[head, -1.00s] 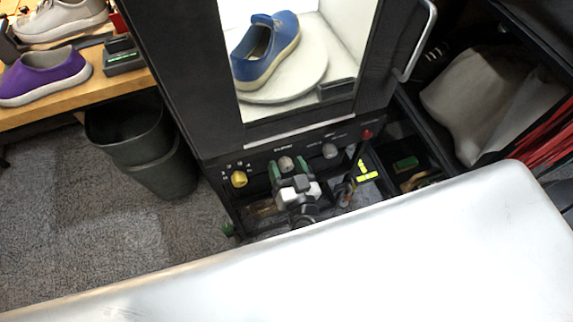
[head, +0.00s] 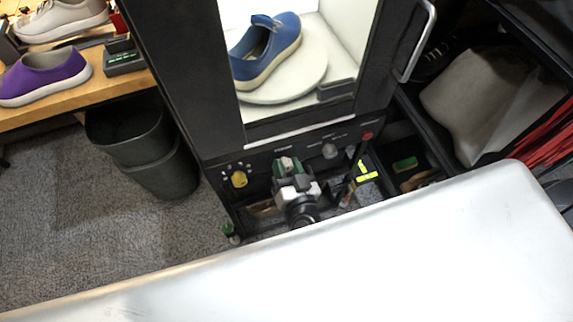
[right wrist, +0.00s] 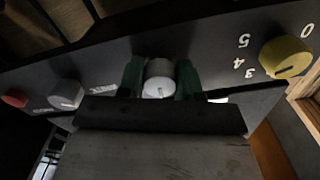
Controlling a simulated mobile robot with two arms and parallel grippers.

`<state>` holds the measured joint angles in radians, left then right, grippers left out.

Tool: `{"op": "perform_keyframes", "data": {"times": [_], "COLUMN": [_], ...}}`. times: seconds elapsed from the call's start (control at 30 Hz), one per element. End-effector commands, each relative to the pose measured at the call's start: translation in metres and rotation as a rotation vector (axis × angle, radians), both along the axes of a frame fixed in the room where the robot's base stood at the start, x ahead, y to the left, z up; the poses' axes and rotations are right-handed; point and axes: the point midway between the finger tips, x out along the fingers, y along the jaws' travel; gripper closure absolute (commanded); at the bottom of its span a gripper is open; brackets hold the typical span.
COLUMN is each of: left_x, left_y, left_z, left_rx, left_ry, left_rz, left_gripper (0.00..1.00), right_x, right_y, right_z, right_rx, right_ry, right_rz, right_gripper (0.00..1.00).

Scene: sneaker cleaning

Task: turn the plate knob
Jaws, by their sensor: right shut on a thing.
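The black cabinet's front panel (head: 262,157) carries a row of knobs under the window. My right gripper (head: 288,166) is at the panel, its green fingers shut on the grey middle knob (head: 287,161). In the right wrist view the fingers sit on either side of this knob (right wrist: 159,82), whose pale round face shows between them. A yellow knob (head: 239,179) with numbers around it is to its left in the head view. A light grey knob (head: 330,151) is to its right. The middle knob's label is not readable. My left gripper is not in view.
A red button (head: 367,135) is at the panel's right end. Behind the window a blue sneaker (head: 265,52) rests on a round white plate (head: 318,72). A door handle (head: 425,42) sticks out at right. A dark bin (head: 150,150) stands left, below a wooden bench (head: 100,93).

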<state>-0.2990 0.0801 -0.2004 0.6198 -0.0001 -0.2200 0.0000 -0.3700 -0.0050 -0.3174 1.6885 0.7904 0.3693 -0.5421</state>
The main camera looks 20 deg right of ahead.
Motion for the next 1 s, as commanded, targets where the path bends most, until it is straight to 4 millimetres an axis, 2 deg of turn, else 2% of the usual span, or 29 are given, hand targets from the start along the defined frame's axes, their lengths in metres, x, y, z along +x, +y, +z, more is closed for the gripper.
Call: {"op": "perform_keyframes", "data": {"times": [0.6,1.0], "left_x": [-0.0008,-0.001], "left_y": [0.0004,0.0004], "left_z": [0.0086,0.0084], "left_rx": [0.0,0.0], "left_ry": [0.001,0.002], "left_rz": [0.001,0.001], "left_gripper": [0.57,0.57], "right_x": [-0.0004,-0.0003], "right_y": [0.001,0.0007], "right_z": [0.0,-0.0001], "right_rx": [0.486,0.691], "right_ry": [0.019,0.025], "right_rz": [0.001,-0.001], "right_gripper": [0.89,0.89]}}
